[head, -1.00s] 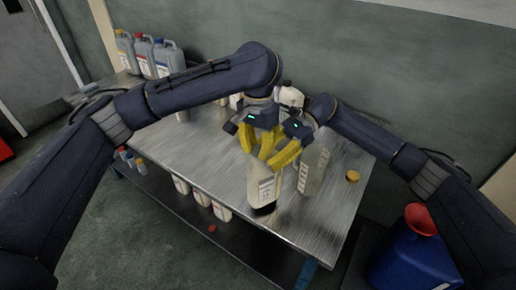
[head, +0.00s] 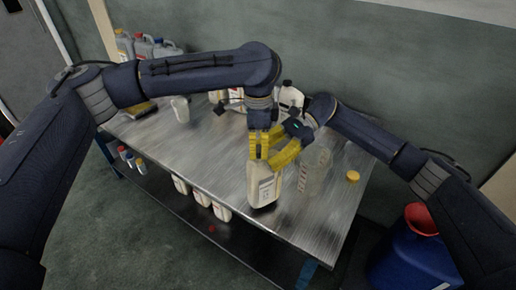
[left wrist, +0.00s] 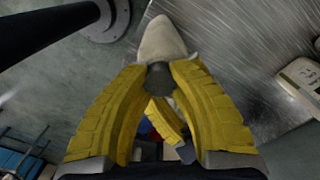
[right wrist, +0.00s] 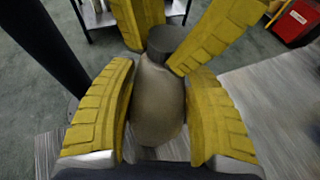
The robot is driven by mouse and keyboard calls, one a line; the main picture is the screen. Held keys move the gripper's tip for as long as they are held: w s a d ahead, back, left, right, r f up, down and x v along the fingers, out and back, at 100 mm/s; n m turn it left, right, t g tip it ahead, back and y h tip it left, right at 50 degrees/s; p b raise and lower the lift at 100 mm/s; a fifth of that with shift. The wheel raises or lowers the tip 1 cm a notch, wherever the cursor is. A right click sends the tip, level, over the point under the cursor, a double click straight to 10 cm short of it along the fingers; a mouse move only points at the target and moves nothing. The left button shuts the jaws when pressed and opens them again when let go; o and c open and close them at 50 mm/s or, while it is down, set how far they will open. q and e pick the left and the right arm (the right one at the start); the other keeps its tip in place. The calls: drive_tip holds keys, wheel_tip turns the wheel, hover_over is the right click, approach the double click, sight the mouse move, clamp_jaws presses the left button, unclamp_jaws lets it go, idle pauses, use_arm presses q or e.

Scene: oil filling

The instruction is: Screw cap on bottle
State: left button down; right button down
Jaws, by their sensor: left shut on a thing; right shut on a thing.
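A cream bottle (head: 263,188) with a white label stands near the front of the metal table. Its dark grey cap (right wrist: 170,40) is at the neck; whether it is fully seated I cannot tell. My left gripper (head: 260,150) comes from above and is shut on the cap, which also shows between its yellow fingers in the left wrist view (left wrist: 159,82). My right gripper (head: 284,155) is shut on the bottle's upper body, seen between its fingers in the right wrist view (right wrist: 158,105). In the head view the fingers hide the neck and cap.
A clear measuring jug (head: 316,168) stands just right of the bottle, with a yellow lid (head: 352,176) beyond it. A white bottle (head: 291,97) and a cup (head: 180,108) stand farther back. A blue drum (head: 412,255) with a red funnel (head: 421,220) is at right.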

use_arm(q)
drive_tip(key=m, duration=0.6)
drive_tip(key=shift+w, duration=0.1)
drive_tip(key=m, duration=0.4)
drive_tip(key=shift+m, duration=0.3)
drive_tip(key=m, duration=0.4)
drive_tip(key=shift+m, duration=0.3)
drive_tip(key=m, duration=0.6)
drive_tip(key=c, duration=1.2)
unclamp_jaws()
wheel_tip(320, 180, up, 12)
drive_tip(key=shift+w+d, duration=0.15)
